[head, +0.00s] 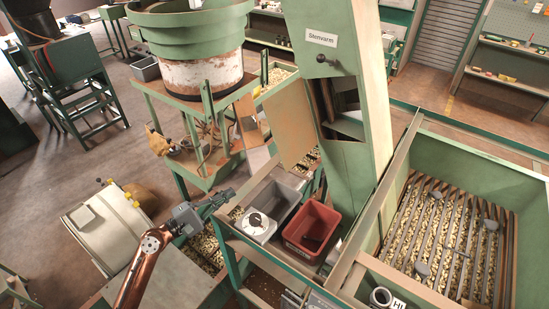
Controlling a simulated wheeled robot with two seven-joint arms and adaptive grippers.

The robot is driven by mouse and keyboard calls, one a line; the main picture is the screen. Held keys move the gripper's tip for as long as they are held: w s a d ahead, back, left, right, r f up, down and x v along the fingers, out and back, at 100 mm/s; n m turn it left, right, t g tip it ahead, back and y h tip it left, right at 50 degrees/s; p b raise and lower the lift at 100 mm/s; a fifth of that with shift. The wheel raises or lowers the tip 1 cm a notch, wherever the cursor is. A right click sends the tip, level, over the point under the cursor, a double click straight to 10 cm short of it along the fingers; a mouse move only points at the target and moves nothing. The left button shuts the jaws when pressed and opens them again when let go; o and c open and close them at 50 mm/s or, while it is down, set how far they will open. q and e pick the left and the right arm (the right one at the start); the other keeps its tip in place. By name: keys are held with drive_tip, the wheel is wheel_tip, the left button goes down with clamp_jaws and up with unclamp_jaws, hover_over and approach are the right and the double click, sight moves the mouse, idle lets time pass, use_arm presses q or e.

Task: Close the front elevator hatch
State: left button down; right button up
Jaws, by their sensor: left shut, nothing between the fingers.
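The green elevator column (369,158) stands right of centre, with a white "Stenvarm" label and a dark round knob near its top. Its front has a dark opening (345,97). A tan flat panel (292,122), which looks like the front hatch, stands swung out to the left of this opening; its hinge cannot be made out. My left gripper (222,199) is at lower left centre, shut and empty. It is below and left of the panel, apart from it. My right gripper is not in view.
A red bin (311,228) and a grey bin (276,193) sit on the bench in front of the column, beside a white box with a dial (257,226). A green bowl hopper (196,38) stands behind. A large hopper with bars (528,185) fills the right.

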use_arm(q)
drive_tip(key=p+x, duration=0.5)
drive_tip(key=x, duration=1.4)
drive_tip(key=shift+d+r, duration=0.2)
drive_tip(key=shift+d, duration=0.15)
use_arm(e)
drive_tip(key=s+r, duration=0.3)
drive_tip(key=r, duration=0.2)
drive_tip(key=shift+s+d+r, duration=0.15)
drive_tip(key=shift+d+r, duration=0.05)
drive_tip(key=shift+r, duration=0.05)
use_arm(q)
drive_tip(key=shift+s, duration=0.1)
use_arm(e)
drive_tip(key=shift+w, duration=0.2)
